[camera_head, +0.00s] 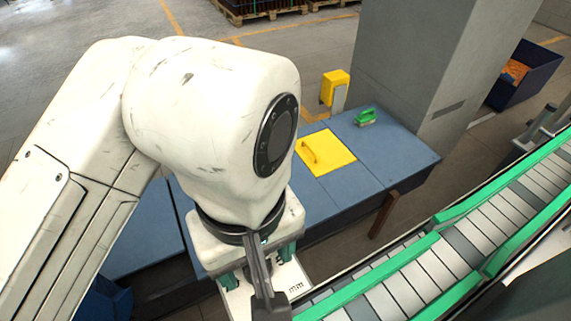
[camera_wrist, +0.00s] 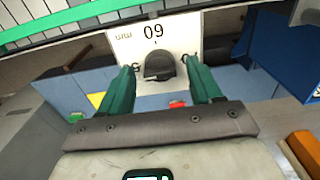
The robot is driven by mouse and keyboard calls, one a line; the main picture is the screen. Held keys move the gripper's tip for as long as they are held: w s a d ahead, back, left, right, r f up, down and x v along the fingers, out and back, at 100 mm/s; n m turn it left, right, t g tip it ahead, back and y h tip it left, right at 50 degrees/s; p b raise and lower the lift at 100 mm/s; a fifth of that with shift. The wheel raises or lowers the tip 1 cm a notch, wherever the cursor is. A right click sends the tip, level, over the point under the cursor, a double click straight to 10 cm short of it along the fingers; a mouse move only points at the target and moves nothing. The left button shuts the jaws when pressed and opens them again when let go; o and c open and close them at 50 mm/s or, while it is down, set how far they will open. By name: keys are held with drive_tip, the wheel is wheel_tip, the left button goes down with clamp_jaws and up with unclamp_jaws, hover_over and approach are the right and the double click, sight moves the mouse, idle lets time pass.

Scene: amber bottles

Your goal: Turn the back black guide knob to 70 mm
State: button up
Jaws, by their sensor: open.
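The black guide knob (camera_wrist: 159,66) sits on a white scale plate (camera_wrist: 125,42) in the wrist view. Whether the fingertips reach the knob's depth I cannot tell. In the head view my gripper (camera_head: 258,268) is over the plate (camera_head: 292,280), where "mm" shows; my wrist and a dark bar hide the knob there.
A conveyor (camera_head: 410,285) with green guide rails (camera_head: 375,275) runs beside the plate. A blue bench (camera_head: 385,150) behind carries a yellow panel (camera_head: 325,152) and a green-handled item (camera_head: 366,117). A grey pillar (camera_head: 420,70) stands beyond.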

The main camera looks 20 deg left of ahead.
drive_tip(key=shift+f, duration=0.2)
drive_tip(key=shift+c, duration=0.2)
drive_tip(key=c, duration=1)
